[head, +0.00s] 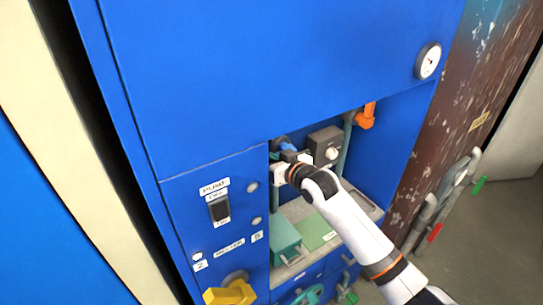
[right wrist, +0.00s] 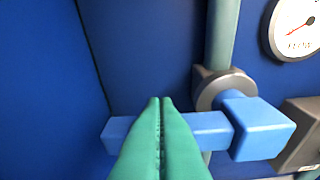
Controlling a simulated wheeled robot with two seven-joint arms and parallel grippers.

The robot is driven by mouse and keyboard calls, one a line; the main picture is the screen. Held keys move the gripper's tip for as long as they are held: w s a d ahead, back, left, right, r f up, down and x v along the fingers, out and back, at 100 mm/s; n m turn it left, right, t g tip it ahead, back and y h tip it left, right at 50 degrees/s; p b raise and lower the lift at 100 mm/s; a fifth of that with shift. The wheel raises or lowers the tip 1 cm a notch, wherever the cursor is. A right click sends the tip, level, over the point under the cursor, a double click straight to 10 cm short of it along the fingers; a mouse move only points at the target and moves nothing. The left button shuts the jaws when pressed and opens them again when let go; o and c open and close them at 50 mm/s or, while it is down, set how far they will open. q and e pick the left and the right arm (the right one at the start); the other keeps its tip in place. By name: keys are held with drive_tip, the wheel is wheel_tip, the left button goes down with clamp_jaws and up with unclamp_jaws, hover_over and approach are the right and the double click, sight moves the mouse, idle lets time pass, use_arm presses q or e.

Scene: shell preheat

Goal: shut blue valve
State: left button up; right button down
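The blue valve (head: 289,146) is in the recess of the blue cabinet. In the right wrist view the blue valve (right wrist: 262,128) has a blocky hub on a grey collar, and its bar handle points left, crosswise to the vertical teal pipe. My right gripper (head: 279,155) reaches into the recess by the valve. In the wrist view the green fingers of my right gripper (right wrist: 161,100) are pressed together, with no gap, in front of the handle's middle and hiding part of it. I cannot tell whether they touch it. My left gripper is not in view.
A grey box with a round knob (head: 327,146) and an orange valve handle (head: 367,116) are right of the blue valve. A gauge (head: 428,60) is above right. A teal box (head: 285,240) stands on the recess shelf below. A yellow knob (head: 231,291) is lower left.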

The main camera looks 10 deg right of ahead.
drive_tip(key=shift+f, duration=0.1)
idle(0.4)
